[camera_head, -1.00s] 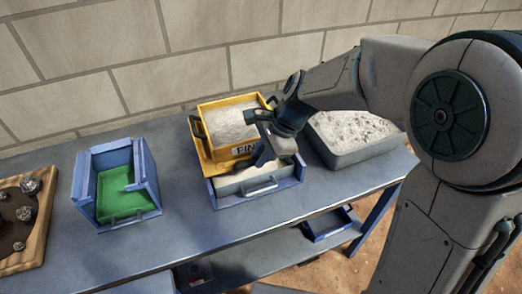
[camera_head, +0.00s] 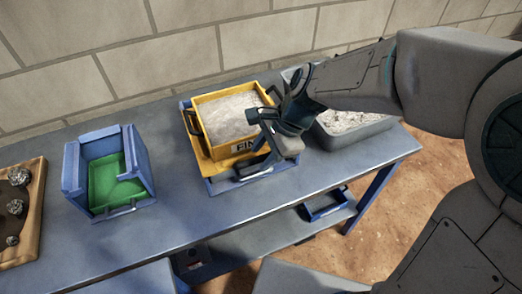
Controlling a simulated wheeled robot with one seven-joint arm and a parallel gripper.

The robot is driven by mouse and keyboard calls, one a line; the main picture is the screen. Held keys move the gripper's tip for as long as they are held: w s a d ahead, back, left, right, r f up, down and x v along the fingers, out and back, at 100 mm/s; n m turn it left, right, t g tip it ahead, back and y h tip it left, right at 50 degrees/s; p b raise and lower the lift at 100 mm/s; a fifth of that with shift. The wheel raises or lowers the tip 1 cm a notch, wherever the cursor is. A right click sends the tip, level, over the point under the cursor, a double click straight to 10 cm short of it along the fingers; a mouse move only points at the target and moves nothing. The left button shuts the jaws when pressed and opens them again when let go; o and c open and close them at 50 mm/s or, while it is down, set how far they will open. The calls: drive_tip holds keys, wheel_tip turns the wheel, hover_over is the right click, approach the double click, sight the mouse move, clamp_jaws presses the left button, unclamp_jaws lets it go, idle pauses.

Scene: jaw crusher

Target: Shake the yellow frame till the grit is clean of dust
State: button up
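A black handle (camera_head: 193,122) is on the frame's left side. My gripper (camera_head: 268,140) is at the frame's right side and appears shut on it there. The grip itself is largely hidden by the fingers and wrist. I cannot make out dust on the grit from this view.
A grey tub (camera_head: 345,137) of pale material stands close on the right, behind my arm. A blue bin (camera_head: 144,165) with a green floor stands left, with clear table between. A wooden tray (camera_head: 35,215) with rocks is far left. A brick wall (camera_head: 200,40) runs behind.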

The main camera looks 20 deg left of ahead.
drive_tip(key=shift+r, duration=0.1)
drive_tip(key=v, duration=1.3)
drive_tip(key=shift+d+r+p, duration=0.2)
drive_tip(key=shift+r+p, duration=0.1)
drive_tip(key=shift+p, duration=0.15)
drive_tip(key=shift+f, duration=0.1)
drive_tip(key=b+x, duration=0.8)
drive_tip(key=x, duration=0.5)
drive_tip(key=shift+a+f, duration=0.2)
drive_tip(key=shift+f, duration=0.1)
clamp_jaws()
